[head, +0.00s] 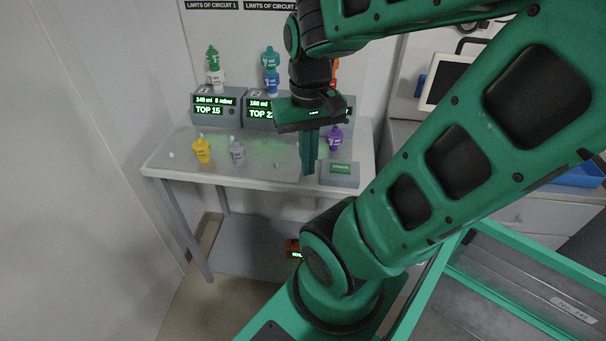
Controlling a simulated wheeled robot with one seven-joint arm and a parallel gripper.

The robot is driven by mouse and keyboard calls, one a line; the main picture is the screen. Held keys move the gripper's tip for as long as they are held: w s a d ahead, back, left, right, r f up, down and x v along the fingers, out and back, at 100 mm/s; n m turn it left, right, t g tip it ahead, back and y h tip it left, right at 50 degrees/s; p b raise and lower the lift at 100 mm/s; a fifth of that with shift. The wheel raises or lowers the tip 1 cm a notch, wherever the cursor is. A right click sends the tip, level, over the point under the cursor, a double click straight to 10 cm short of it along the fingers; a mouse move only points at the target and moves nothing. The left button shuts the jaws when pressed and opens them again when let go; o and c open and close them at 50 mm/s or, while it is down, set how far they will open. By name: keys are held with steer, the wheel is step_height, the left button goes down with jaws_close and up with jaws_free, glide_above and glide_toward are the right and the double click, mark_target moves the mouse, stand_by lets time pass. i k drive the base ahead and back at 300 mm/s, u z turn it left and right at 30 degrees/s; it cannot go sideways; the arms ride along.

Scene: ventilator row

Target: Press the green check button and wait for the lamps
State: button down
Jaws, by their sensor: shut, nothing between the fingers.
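A small grey box (340,181) with a green button (340,168) on its top stands near the front right of the white table (268,180). My gripper (308,170) is shut and empty. It points down just left of the box, and I cannot tell whether it touches it. I cannot make out any lamps.
Yellow (202,150), grey (237,150) and purple (335,138) bottle-like pieces stand on the table. Green-and-white (214,70) and teal-and-blue (270,72) stacks rise behind the displays. A monitor (446,80) and a blue bin (580,177) are at the right.

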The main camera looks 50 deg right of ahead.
mark_target(343, 168)
steer(key=u, duration=0.9)
steer(key=k, duration=2.45)
steer(key=z, duration=0.5)
steer(key=i, duration=0.95)
